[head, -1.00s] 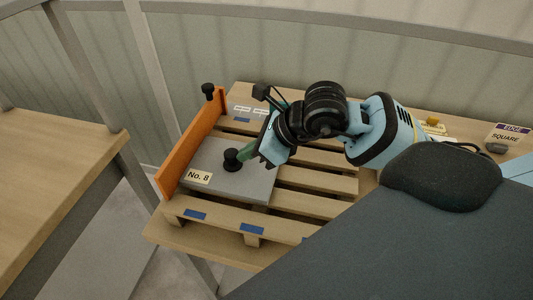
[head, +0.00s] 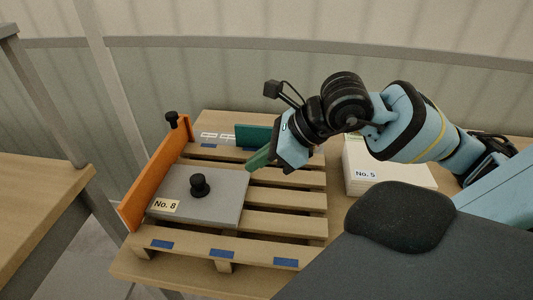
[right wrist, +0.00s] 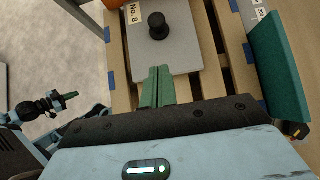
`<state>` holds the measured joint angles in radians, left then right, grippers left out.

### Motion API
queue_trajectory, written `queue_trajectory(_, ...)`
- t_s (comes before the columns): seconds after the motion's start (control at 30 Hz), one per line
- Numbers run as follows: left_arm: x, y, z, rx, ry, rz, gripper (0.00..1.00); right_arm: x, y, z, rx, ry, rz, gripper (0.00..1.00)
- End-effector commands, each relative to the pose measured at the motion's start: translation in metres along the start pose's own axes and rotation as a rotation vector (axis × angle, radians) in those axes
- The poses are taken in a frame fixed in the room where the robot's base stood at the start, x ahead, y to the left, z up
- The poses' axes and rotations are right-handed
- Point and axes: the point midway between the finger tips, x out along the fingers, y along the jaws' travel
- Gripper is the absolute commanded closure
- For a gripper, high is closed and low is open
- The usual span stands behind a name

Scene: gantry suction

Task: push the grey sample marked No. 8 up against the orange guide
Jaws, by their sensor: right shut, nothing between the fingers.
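The grey sample (head: 225,190) is a flat plate with a black knob (head: 199,185) and a "No. 8" label, lying on the slatted pallet. Its left edge lies along the orange guide (head: 155,185); I cannot tell whether they touch along the whole edge. My right gripper (head: 258,160) is shut and empty, its green fingers at the sample's right edge. In the right wrist view the fingertips (right wrist: 159,70) overlap that edge of the sample (right wrist: 175,50); contact is unclear.
A dark green upright block (head: 250,135) stands at the pallet's back, close to my right gripper. A white stack labelled No. 5 (head: 400,178) stands right of the pallet. The pallet's right slats (head: 290,200) are bare. A black knob (head: 172,118) tops the guide's far end.

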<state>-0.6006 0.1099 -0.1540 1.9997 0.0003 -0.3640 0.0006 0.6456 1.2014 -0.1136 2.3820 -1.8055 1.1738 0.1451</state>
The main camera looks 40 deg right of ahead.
Motion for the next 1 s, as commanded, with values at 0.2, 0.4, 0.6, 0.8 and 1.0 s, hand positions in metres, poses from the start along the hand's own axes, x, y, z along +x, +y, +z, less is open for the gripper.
queue_trajectory(0.2, 0.002, 0.0, 0.0, 0.0, 0.001, 0.0, 1.0, -0.016, -0.001, -0.002, 0.003, 0.002, 0.0, 1.0)
queue_trajectory(0.4, 0.002, 0.0, 0.001, 0.0, -0.001, 0.001, 1.0, -0.022, 0.0, 0.0, 0.001, 0.0, 0.001, 1.0)
queue_trajectory(0.6, 0.003, 0.0, 0.002, -0.001, -0.003, 0.001, 1.0, -0.023, 0.0, 0.0, 0.001, -0.001, 0.001, 1.0)
queue_trajectory(0.8, 0.003, 0.0, 0.003, -0.001, -0.005, 0.001, 1.0, -0.023, 0.0, 0.0, 0.001, -0.001, 0.001, 1.0)
queue_trajectory(1.0, 0.003, 0.0, 0.003, -0.001, -0.004, 0.0, 1.0, -0.023, 0.0, 0.0, 0.001, -0.001, 0.001, 1.0)
